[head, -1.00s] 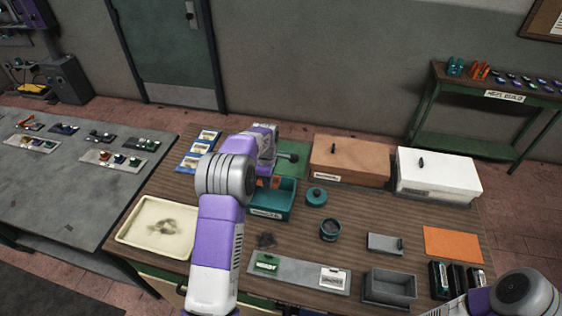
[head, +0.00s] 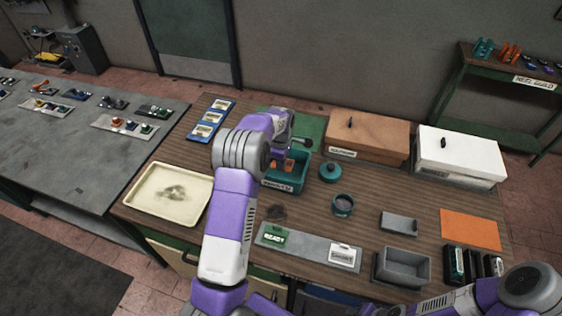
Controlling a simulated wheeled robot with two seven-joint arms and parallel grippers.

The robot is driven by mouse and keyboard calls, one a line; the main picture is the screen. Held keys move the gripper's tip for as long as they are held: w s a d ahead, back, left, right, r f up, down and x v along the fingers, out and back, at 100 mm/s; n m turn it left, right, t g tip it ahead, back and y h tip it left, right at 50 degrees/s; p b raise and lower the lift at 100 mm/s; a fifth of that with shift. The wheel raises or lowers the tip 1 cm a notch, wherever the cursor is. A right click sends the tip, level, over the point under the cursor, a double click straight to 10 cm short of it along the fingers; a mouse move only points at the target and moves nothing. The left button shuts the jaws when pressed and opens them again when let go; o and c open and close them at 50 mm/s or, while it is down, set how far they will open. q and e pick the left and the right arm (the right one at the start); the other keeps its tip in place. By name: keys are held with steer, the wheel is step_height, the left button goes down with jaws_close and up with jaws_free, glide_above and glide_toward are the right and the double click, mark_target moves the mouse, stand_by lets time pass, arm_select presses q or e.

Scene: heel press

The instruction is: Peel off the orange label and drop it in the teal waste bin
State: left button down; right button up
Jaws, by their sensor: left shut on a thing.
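The teal waste bin (head: 300,178) stands near the middle of the table, with a white tag on its front. My left gripper (head: 280,158) hangs over the bin, its jaws small and partly hidden by my own arm. It is shut on the orange label (head: 289,166), which shows as small orange patches by the fingertips, within the bin's outline. I cannot tell whether the label touches the bin. My right arm comes in at the bottom right; its gripper is not in view.
A brown lidded box (head: 367,137) and a white box (head: 461,157) stand at the back right. A teal lid (head: 330,172) and a round cup (head: 343,206) sit right of the bin. A cream tray (head: 135,203) lies left. An orange sheet (head: 470,229) lies at the right.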

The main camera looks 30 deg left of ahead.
arm_select(q)
steer(key=shift+f+b, duration=0.8)
steer(key=shift+f, duration=0.75)
steer(key=c, duration=0.7)
jaws_free()
steer(key=shift+r+p, duration=2.5)
steer(key=shift+r, duration=1.1)
steer(key=shift+f, duration=0.15)
